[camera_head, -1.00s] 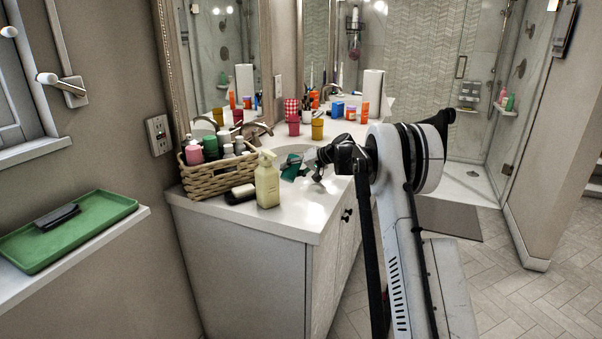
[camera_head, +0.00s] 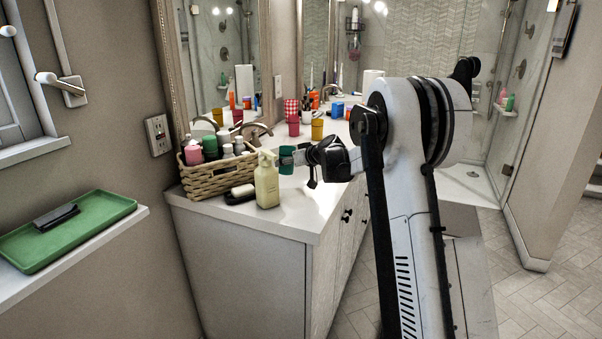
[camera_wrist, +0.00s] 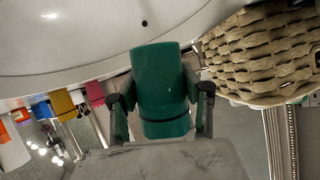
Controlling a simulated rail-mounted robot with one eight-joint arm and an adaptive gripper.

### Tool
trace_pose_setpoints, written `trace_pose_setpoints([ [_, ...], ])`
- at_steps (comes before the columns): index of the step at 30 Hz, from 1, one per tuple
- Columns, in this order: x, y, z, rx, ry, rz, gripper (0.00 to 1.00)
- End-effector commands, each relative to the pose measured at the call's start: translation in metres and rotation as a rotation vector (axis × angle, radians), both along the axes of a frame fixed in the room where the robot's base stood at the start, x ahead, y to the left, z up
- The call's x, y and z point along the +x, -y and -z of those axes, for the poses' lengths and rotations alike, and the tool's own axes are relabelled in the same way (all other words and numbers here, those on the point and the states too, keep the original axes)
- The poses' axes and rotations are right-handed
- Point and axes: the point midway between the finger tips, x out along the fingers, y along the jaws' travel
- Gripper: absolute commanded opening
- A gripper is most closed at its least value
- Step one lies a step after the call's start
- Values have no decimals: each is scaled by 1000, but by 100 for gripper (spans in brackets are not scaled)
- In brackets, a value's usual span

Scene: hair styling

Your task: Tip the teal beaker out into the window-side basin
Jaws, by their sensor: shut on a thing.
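The teal beaker (camera_head: 286,161) is held over the counter, just right of the pump bottle's top. It looks roughly upright in the head view. My gripper (camera_head: 299,157) is shut on it from the right. In the wrist view the beaker (camera_wrist: 160,80) fills the middle, with a gripper finger on each side. A pale basin (camera_wrist: 85,38) with a small dark hole curves across the top of the wrist view, beyond the beaker. In the head view the basin is mostly hidden behind the beaker and my arm. The beaker's inside cannot be seen.
A wicker basket (camera_head: 208,176) of bottles and a cream pump bottle (camera_head: 267,183) stand close left of the beaker. A soap dish (camera_head: 240,197) lies in front of the basket. The faucet (camera_head: 258,130) is behind. Several cups stand farther back. The counter's front corner is clear.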

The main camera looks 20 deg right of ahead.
Motion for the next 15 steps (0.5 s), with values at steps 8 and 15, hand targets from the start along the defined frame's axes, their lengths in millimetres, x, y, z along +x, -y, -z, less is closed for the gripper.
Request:
trace_pose_setpoints([
  [8, -6, -9, -13, -144, 111, 0, 10],
  [15, -6, -8, -14, -142, 111, -1, 10],
])
